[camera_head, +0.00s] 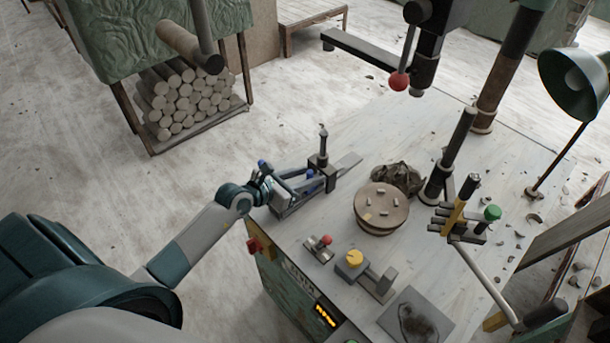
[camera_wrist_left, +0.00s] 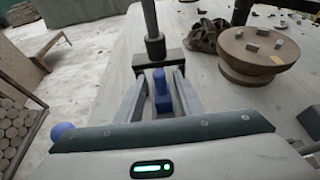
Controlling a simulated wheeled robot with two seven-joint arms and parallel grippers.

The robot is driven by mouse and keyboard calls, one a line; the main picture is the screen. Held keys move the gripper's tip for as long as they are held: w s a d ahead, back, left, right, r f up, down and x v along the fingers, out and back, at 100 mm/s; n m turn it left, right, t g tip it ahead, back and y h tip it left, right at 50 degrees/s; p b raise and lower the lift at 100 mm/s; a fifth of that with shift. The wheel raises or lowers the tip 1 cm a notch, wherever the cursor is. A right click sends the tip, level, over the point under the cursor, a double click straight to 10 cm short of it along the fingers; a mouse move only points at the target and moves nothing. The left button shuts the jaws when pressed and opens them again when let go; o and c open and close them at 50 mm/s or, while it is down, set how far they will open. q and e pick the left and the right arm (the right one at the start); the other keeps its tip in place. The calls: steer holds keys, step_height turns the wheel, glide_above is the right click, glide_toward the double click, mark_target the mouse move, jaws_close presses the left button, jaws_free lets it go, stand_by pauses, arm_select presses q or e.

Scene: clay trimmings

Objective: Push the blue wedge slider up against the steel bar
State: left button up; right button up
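The blue wedge slider (camera_wrist_left: 161,90) stands in a narrow grey track in the left wrist view. A blue part in the head view (camera_head: 310,174) appears to be the same slider. A dark steel crosspiece (camera_wrist_left: 158,60) with an upright post lies just beyond it; it also shows in the head view (camera_head: 323,168). It may be the steel bar; I cannot be sure. My left gripper (camera_wrist_left: 159,83) has its two grey fingers apart, one on each side of the slider, with gaps visible. In the head view the left gripper (camera_head: 298,183) reaches over the fixture. My right gripper is not in view.
A round wooden turntable (camera_head: 381,212) with small clay pieces stands to the right of the fixture, beside a dark lump (camera_head: 398,177). A yellow-knobbed clamp (camera_head: 355,258) and a red-knobbed part (camera_head: 326,240) sit nearer. A press column (camera_head: 447,160) rises farther right.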

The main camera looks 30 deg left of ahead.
arm_select(q)
jaws_close()
steer(key=shift+s+a+p, duration=0.15)
steer(key=shift+s+a, duration=0.1)
steer(key=shift+s, duration=0.4)
steer(key=shift+s+a+p, duration=0.1)
steer(key=shift+s+a, duration=0.1)
steer(key=shift+s, duration=0.5)
steer(key=shift+s+a+p, duration=0.15)
steer(key=shift+s+a, duration=0.1)
steer(key=shift+s, duration=0.4)
jaws_free()
steer(key=shift+s, duration=0.1)
